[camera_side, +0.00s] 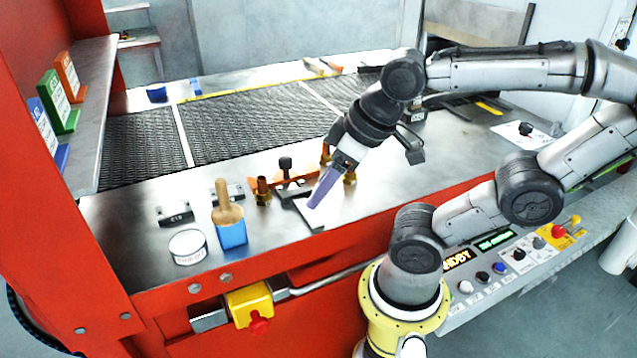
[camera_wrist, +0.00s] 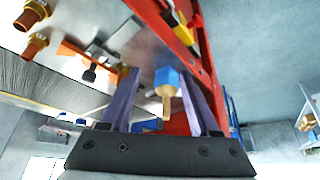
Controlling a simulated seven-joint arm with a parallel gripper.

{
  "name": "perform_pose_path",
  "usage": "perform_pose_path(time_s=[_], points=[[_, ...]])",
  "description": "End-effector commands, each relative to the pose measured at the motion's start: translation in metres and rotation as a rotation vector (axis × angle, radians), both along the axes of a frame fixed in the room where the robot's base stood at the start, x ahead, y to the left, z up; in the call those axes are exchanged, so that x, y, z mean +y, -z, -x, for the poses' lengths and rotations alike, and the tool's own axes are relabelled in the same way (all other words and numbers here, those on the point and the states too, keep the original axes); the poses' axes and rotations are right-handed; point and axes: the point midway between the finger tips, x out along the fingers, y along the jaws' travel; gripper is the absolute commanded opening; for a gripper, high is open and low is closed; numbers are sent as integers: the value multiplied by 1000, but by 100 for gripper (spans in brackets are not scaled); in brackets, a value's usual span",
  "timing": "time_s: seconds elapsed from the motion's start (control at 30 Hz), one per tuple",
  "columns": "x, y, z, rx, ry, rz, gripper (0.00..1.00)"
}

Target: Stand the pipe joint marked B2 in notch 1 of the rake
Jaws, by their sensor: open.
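My gripper (camera_side: 318,196) has purple fingers. It hangs over the front steel deck, and its spread fingers (camera_wrist: 160,75) show nothing held between them. Several brass pipe joints stand on the deck: one (camera_side: 263,191) left of the gripper, one (camera_side: 350,178) just right of it, one (camera_side: 326,154) behind. Two pipe joints (camera_wrist: 33,14) (camera_wrist: 35,46) show at upper left in the wrist view. No B2 mark can be read. An orange piece with a black knob, seemingly the rake (camera_side: 293,181), lies behind and left of the gripper; it also shows in the wrist view (camera_wrist: 72,50). Its notch numbers cannot be read.
A blue holder (camera_side: 231,235) with a wooden-handled tool stands left of my gripper. A round tin (camera_side: 187,248) and a dark labelled block (camera_side: 174,214) are farther left. A pale flat plate (camera_side: 312,213) lies by the fingertips. The mesh belt (camera_side: 240,130) runs behind.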

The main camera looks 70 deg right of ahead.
Motion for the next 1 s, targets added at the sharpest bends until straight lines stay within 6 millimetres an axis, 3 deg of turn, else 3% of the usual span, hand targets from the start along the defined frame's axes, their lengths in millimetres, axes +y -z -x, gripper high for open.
perform_pose_path(time_s=[0.57,0.63,0.77,1.0], points=[[1,0,2,1,74,-44,62],[1,-3,4,12,162,-88,62],[0,-25,-4,29,410,-211,62],[-14,-66,-53,139,1008,-407,62]])
